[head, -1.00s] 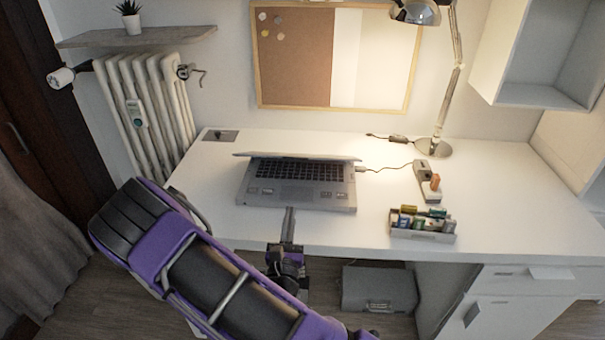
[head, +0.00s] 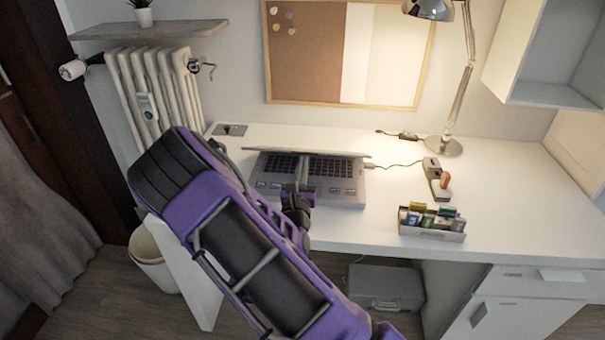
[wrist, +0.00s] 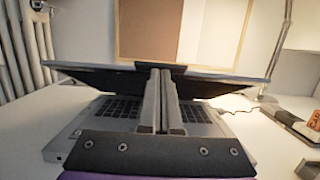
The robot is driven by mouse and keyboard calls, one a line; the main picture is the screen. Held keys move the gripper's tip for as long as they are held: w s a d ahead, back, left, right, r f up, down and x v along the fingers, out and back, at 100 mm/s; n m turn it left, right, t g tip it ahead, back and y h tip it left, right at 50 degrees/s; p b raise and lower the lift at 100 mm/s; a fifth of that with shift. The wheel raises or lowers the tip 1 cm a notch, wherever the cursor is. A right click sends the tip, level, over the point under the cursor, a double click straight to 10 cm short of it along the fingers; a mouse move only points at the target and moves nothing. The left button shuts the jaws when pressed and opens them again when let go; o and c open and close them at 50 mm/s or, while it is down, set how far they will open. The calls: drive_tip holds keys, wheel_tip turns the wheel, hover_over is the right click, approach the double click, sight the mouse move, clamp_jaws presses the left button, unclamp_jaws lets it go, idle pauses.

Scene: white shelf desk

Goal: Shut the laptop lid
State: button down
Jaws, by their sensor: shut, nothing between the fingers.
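The laptop (head: 345,189) stands on the white desk. Its lid (head: 345,153) is partly open, tilted low forward over the rear of the keyboard. In the wrist view the dark underside of the lid (wrist: 95,78) hangs above the keyboard (wrist: 120,108). My gripper (head: 302,163) is shut and empty, with its fingers over the keyboard, pointing toward the gap under the lid. In the wrist view the tips of my gripper (wrist: 160,72) appear at the lid's front edge; I cannot tell whether they touch it.
A tray of small boxes (head: 433,231) and a power strip (head: 436,180) lie to the right of the laptop. A lamp (head: 447,146) stands at the back right. The desk's right side is clear. A bin (head: 152,262) stands on the floor at left.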

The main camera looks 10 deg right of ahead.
drive_tip(key=shift+r, duration=0.2)
drive_tip(key=shift+w+d+r+p, duration=0.25)
drive_tip(key=shift+w+r+p, duration=0.4)
drive_tip(key=shift+p, duration=0.55)
drive_tip(key=shift+s+a, duration=0.1)
drive_tip(key=shift+s, duration=0.1)
